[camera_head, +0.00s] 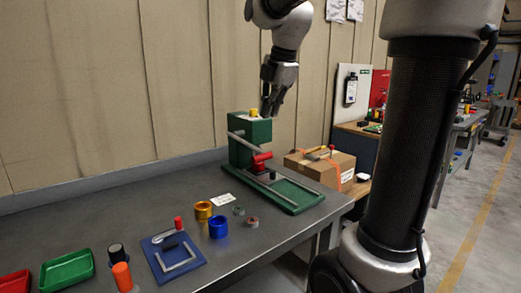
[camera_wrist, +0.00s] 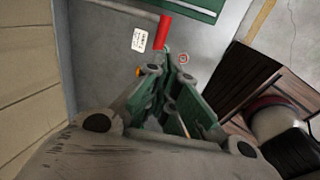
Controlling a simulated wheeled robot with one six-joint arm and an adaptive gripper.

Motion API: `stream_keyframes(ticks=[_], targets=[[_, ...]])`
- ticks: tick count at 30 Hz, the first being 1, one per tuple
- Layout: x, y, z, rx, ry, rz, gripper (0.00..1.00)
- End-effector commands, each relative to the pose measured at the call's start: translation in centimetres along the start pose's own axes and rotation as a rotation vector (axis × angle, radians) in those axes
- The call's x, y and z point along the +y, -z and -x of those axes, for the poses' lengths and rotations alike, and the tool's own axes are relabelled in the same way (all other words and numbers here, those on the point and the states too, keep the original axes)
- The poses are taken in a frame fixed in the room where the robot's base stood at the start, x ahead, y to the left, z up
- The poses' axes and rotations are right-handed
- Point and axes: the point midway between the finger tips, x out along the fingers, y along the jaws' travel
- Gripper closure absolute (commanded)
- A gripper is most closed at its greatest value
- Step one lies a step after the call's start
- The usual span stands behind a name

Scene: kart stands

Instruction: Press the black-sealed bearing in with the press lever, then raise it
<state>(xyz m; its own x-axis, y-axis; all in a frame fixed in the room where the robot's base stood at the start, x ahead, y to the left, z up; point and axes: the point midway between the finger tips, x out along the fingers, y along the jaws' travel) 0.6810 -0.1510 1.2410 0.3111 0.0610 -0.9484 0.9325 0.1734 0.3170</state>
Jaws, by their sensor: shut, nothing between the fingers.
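The green press (camera_head: 240,152) stands at the back of the bench, on a green base tray. Its lever has a red grip (camera_head: 262,157), which shows at the press's front, low over the base; it also shows in the wrist view (camera_wrist: 163,32). My gripper (camera_head: 268,113) is shut and empty, pointing down beside the top of the press, above the red grip and apart from it. Its fingers also show in the wrist view (camera_wrist: 168,72). A small dark round part (camera_head: 272,175) sits on the press base; I cannot tell whether it is the black-sealed bearing.
Two small bearing-like rings, one greyish (camera_head: 239,210) and one reddish (camera_head: 252,222), lie in front of the press. Nearby are a white card (camera_head: 223,199), a gold ring (camera_head: 203,210), a blue cup (camera_head: 218,228) and a blue fixture plate (camera_head: 187,268). A cardboard box (camera_head: 342,165) stands right of the press.

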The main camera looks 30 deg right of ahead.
Motion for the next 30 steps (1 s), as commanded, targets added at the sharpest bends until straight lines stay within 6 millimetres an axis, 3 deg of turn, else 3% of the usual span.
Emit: stream_keyframes(ticks=[5,15,21,30], targets=[[0.0,0.0,-1.7,0.001,0.002,0.011,1.00],[0.0,0.0,-8.9,0.001,0.004,0.009,1.00],[0.0,0.0,-12.2,0.000,0.002,0.009,1.00],[0.0,0.0,-13.9,0.000,-0.001,0.009,1.00]])
